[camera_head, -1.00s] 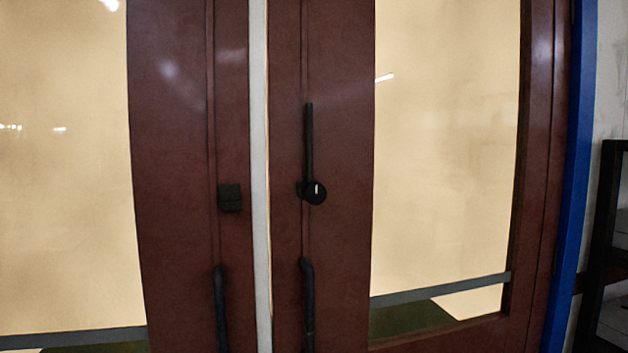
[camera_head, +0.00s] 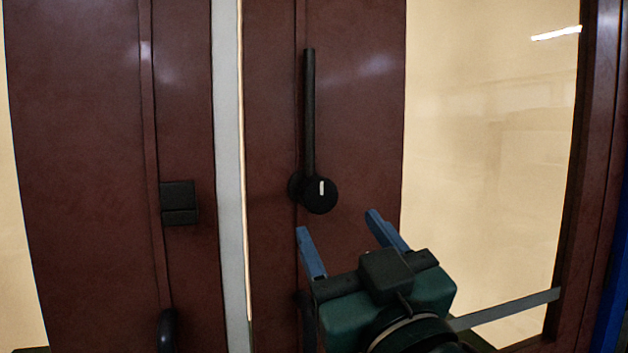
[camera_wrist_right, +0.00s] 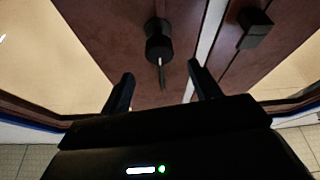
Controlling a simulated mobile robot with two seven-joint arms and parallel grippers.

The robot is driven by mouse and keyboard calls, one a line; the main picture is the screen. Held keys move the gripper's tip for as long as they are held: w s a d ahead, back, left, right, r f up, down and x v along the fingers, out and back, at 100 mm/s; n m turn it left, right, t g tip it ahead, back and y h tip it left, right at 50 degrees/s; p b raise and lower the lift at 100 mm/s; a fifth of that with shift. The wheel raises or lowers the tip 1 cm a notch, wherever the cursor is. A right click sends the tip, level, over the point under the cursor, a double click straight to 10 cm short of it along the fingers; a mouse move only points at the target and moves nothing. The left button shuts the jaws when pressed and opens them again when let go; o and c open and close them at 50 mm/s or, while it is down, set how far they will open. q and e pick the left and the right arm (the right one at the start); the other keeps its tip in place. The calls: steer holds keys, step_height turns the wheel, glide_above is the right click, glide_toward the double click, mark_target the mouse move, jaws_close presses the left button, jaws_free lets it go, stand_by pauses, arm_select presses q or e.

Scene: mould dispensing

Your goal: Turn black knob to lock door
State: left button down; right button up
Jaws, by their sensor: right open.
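The black knob (camera_head: 320,195) is round, with a white upright mark on its face. It sits on the right-hand dark red door (camera_head: 355,120), at the foot of a vertical black bar (camera_head: 309,110). My right gripper (camera_head: 338,236) is open and empty, just below and in front of the knob, with its two blue fingers spread. In the right wrist view the knob (camera_wrist_right: 158,45) lies beyond the gap between the open fingers (camera_wrist_right: 160,84), apart from them. My left gripper is not in view.
A black square latch plate (camera_head: 179,203) is on the left-hand door (camera_head: 100,120). A pale strip (camera_head: 228,150) runs between the doors. A black pull handle (camera_head: 168,330) shows at the lower left. The right door has a large glass pane (camera_head: 480,150).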

mark_target(314, 186)
steer(key=p+x, duration=0.2)
steer(key=x, duration=0.8)
steer(key=shift+w, duration=0.15)
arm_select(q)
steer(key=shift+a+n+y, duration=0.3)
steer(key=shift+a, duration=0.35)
arm_select(e)
steer(key=shift+w+r, duration=0.1)
steer(key=shift+w, duration=0.1)
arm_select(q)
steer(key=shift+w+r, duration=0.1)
arm_select(e)
jaws_close()
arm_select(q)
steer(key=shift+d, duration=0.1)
arm_select(e)
steer(key=shift+a, duration=0.1)
